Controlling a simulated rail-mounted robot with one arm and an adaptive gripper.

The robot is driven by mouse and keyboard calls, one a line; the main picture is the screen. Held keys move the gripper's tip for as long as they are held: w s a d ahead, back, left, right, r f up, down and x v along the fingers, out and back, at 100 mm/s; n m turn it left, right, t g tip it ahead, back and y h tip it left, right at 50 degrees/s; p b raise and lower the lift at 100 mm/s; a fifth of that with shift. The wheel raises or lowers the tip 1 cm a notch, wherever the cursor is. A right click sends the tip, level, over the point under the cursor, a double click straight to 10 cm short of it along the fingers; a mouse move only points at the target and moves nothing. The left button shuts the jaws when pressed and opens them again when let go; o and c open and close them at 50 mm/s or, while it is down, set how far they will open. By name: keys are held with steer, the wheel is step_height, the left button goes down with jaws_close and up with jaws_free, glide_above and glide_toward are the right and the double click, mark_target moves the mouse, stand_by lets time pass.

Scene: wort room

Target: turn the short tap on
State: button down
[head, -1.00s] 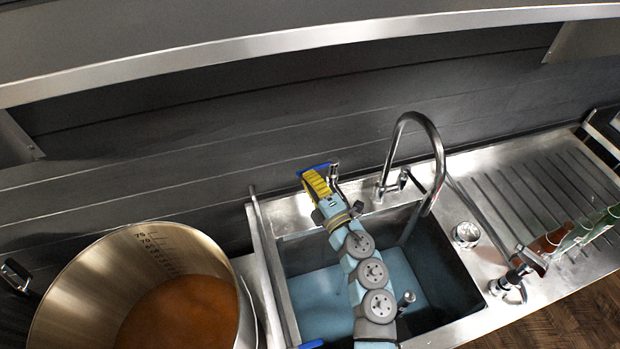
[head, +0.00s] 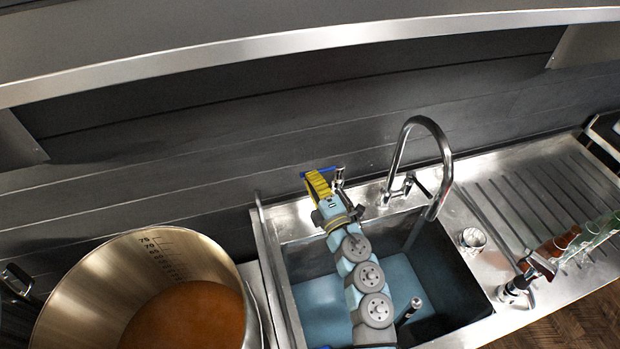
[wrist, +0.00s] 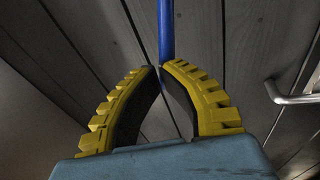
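The short tap (head: 339,177) is a small chrome fitting at the sink's back left corner. In the head view it is partly hidden by my gripper (head: 315,178), whose yellow fingers are just left of it. In the wrist view my gripper (wrist: 160,69) has its ridged yellow fingers curved in, tips almost meeting, with nothing seen between them. A blue bar (wrist: 165,30) runs upward from just beyond the tips. I cannot tell whether they touch it. A bent chrome piece (wrist: 295,98) shows at the right, apart from the fingers.
A tall curved tap (head: 395,165) stands right of the short one. The sink basin (head: 455,275) lies under my arm. A large pot (head: 95,270) of brown liquid is at left. A small metal cup (head: 472,240) and bottles (head: 560,240) are right. The dark wall is close behind.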

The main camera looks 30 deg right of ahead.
steer(key=s+f+b, duration=0.2)
steer(key=s, duration=1.1)
steer(key=shift+s+a+f, duration=0.25)
steer(key=shift+s+f, duration=0.05)
steer(key=shift+f, duration=0.05)
